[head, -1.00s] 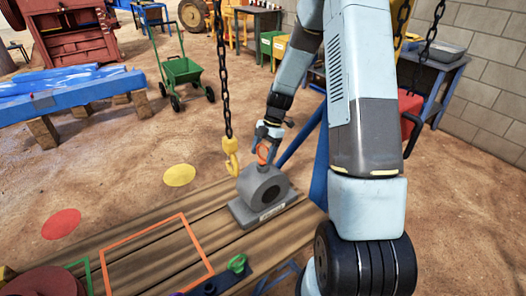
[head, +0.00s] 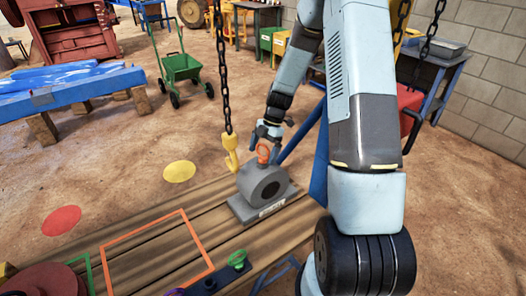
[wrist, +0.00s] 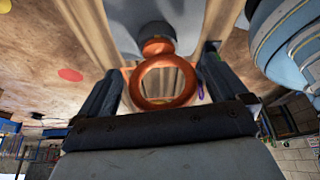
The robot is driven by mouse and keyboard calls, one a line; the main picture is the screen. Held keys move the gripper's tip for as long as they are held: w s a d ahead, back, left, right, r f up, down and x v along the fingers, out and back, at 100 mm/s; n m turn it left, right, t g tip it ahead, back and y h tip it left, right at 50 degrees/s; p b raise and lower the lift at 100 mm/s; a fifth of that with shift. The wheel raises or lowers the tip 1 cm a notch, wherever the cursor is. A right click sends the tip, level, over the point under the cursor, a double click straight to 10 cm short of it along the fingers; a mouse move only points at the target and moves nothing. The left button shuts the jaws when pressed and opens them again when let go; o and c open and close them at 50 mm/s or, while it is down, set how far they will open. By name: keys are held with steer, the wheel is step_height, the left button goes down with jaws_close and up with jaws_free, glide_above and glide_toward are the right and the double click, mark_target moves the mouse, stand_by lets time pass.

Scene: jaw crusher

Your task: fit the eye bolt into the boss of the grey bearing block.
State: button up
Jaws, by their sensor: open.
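The orange eye bolt (head: 264,151) stands at the top of the grey bearing block (head: 262,184), with its ring up. In the wrist view the ring of the eye bolt (wrist: 137,82) faces me, and its collar is against or just in front of the grey block (wrist: 130,14). I cannot tell how deep the shank sits; the boss hole is hidden. My gripper (head: 268,134) is above the block, at the ring. In the wrist view its fingers (wrist: 164,62) are open, one on each side of the ring.
A yellow hook (head: 231,160) hangs on a chain close to the left of the block. The block stands on a wooden plank table (head: 150,222) with an orange square outline (head: 208,254). A green piece (head: 238,259) sits on a dark bar (head: 208,284) at the front.

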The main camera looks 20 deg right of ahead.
steer(key=v, duration=1.3)
steer(key=shift+r, duration=0.35)
steer(key=shift+w+d, duration=0.1)
steer(key=shift+d, duration=0.05)
steer(key=s+a+r+m+t+h, duration=0.3)
steer(key=s+r+m, duration=1)
steer(key=r, duration=0.4)
steer(key=s+r+m+t, duration=0.2)
steer(key=s+m, duration=0.3)
steer(key=s, duration=0.4)
steer(key=s+r+m+t+h, duration=0.1)
steer(key=s+r+m+t, duration=0.1)
steer(key=s+m, duration=0.3)
steer(key=s+r, duration=0.1)
steer(key=s, duration=0.2)
steer(key=shift+s+a+t, duration=0.2)
steer(key=shift+s+t, duration=0.1)
steer(key=shift+s, duration=0.1)
